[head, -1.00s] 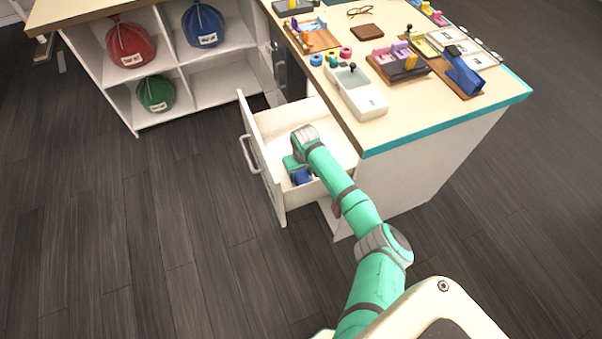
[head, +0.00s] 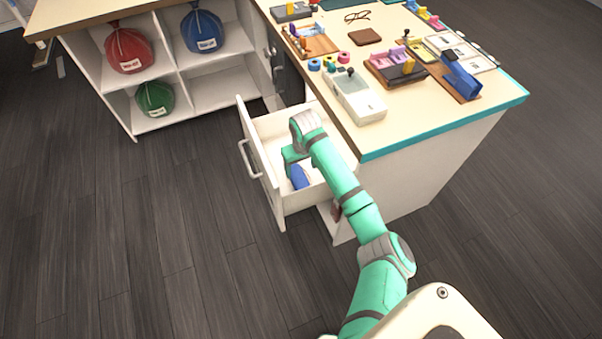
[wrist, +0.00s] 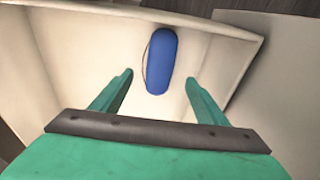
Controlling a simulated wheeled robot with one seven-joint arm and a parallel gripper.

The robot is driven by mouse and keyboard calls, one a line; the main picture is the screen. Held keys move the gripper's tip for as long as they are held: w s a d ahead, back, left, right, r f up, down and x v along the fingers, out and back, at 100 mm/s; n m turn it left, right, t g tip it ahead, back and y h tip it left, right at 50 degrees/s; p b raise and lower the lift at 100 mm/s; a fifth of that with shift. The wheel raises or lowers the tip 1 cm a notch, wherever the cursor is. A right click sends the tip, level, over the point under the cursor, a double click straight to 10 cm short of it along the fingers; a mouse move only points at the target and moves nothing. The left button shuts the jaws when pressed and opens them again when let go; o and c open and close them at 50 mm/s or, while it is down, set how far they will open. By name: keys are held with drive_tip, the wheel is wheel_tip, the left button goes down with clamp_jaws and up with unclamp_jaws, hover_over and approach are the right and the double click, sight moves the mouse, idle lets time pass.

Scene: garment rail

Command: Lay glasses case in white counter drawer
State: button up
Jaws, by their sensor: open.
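The blue glasses case (head: 299,176) lies inside the open white counter drawer (head: 280,206). In the wrist view the case (wrist: 161,62) rests on the drawer floor (wrist: 100,45), apart from the walls, just beyond my fingertips. My gripper (wrist: 158,82) is open, its two green fingers spread with nothing between them. In the head view my green arm reaches over the drawer, and my wrist hides part of the drawer's inside.
The counter top (head: 425,125) beside the drawer carries a white device (head: 355,97), a brown wallet (head: 365,36), eyeglasses (head: 357,16) and several tool trays. Red, blue and green bags stand in the shelf cubbies (head: 215,72) behind. Dark floor left of the drawer is clear.

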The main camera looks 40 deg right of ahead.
drive_tip(key=shift+s+r, duration=0.2)
drive_tip(key=shift+r, duration=1.2)
drive_tip(key=shift+a, duration=0.1)
